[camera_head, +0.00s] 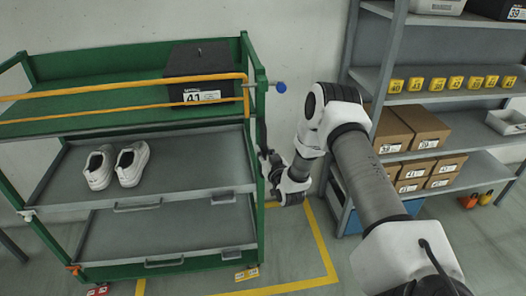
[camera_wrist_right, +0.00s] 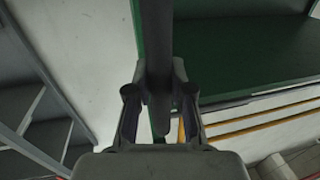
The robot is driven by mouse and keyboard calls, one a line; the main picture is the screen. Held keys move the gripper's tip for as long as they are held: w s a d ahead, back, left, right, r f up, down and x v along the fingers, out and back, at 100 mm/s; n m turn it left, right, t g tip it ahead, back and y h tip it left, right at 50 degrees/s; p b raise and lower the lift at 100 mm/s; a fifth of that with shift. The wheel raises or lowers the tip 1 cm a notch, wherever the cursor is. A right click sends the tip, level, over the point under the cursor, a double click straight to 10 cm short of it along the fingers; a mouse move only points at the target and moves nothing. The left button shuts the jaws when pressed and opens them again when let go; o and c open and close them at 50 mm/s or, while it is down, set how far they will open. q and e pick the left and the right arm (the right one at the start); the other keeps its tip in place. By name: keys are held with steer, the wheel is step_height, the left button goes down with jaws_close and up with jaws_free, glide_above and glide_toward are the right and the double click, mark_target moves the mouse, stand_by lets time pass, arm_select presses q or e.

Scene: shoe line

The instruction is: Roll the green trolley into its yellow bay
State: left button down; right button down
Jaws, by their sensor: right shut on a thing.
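The green trolley (camera_head: 258,200) stands upright at the left, with a dark upright bar (camera_wrist_right: 157,50) at its right end. My right gripper (camera_head: 266,163) is at that end; in the wrist view its fingers (camera_wrist_right: 160,110) are closed around the bar. The yellow bay (camera_head: 325,255) is a painted outline on the floor. Its right and front lines show to the right of and in front of the trolley, and a short left piece shows below it. The trolley stands at least partly over the outline; its body hides the rest. My left gripper is not in view.
The trolley carries a black box (camera_head: 200,62) marked 41 and a pair of white shoes (camera_head: 131,163). A grey rack (camera_head: 440,100) with cartons (camera_head: 415,125) and yellow number tags stands at the right. Bare floor lies between trolley and rack. A wall is behind.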

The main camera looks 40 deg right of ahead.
steer(key=s+d+p, duration=0.2)
steer(key=s+d, duration=0.6)
steer(key=d, duration=0.6)
steer(key=s+d+p, duration=0.1)
steer(key=s+d, duration=0.8)
steer(key=d, duration=0.5)
steer(key=shift+p, duration=0.4)
steer(key=shift+s, duration=0.1)
steer(key=c, duration=1)
jaws_free()
